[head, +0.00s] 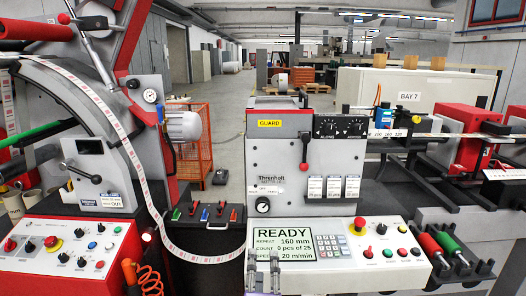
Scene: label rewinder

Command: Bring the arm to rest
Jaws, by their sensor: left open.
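My left gripper (263,262) shows at the bottom centre, its two grey fingers pointing up and apart. It is open, and I see nothing between the fingers. It overlaps the lower left of the READY display (285,245) in the picture; I cannot tell how far in front of it it is. My right gripper is not in view.
The grey slitter machine (285,140) stands behind the display panel. A red-and-white control box (65,255) is at lower left. A label web (105,108) curves down between them. Red and green rollers (442,243) lie at lower right. A coiled orange hose (150,278) hangs at bottom left.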

